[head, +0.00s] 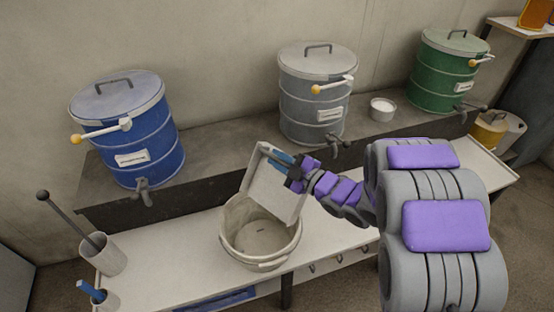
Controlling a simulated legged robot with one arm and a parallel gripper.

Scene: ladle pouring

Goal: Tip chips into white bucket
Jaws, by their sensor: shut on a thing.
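The white bucket (232,249) stands open on the light bench, with a small dark mark visible on its inner floor. My gripper (293,173) is above the bucket's right rear rim. It is shut on a pale, box-shaped scoop (264,185) with a blue part near the jaws. The scoop is tilted steeply, its lower end over or inside the bucket's mouth. Whether it touches the rim is unclear. I cannot make out any chips in the scoop or the bucket.
A blue drum (140,130), a grey drum (305,95) and a green drum (437,75) stand on a dark ledge behind the bench (190,262). A small white tub (382,111) sits between two drums. Holders with a black-knobbed rod (72,220) and a blue handle (88,287) stand at left.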

